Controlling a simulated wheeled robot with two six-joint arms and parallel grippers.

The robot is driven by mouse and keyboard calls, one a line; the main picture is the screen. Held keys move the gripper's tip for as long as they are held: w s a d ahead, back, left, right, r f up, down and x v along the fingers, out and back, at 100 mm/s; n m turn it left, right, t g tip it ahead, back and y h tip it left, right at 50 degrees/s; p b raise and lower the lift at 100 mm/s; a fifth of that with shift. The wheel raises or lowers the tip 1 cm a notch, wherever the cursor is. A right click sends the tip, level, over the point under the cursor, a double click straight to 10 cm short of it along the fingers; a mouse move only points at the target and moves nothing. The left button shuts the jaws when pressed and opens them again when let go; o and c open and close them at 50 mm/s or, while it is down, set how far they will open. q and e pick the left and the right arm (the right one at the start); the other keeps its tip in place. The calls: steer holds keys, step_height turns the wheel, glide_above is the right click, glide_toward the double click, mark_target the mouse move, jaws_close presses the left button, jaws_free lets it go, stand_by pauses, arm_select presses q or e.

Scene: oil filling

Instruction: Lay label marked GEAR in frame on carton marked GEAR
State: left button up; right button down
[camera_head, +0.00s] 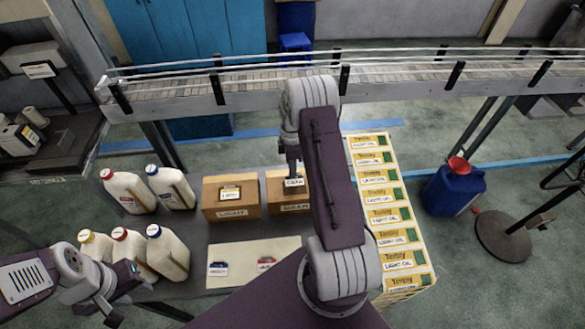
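The carton marked GEAR (276,207) is a brown box on the table, partly hidden behind my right arm. A small white label marked GEAR (294,183) is at the tip of my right gripper (292,172), over the carton's top. The gripper looks narrow and shut on the label's upper edge. The frame on this carton is hidden, and I cannot tell whether the label touches it. My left gripper (127,292) is at the lower left, open and empty, beside the jugs.
The carton marked LIGHT (231,211) stands left, with a label in its frame. A pale board (240,250) in front holds two more labels. Several white jugs (127,190) stand left, yellow oil boxes (376,176) right. A conveyor (400,75) runs behind.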

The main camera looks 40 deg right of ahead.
steer(key=shift+f+b, duration=1.15)
steer(key=shift+f, duration=0.85)
steer(key=c, duration=1.2)
jaws_free()
step_height(320, 180, up, 8)
steer(key=p, duration=0.6)
steer(key=shift+f, duration=0.1)
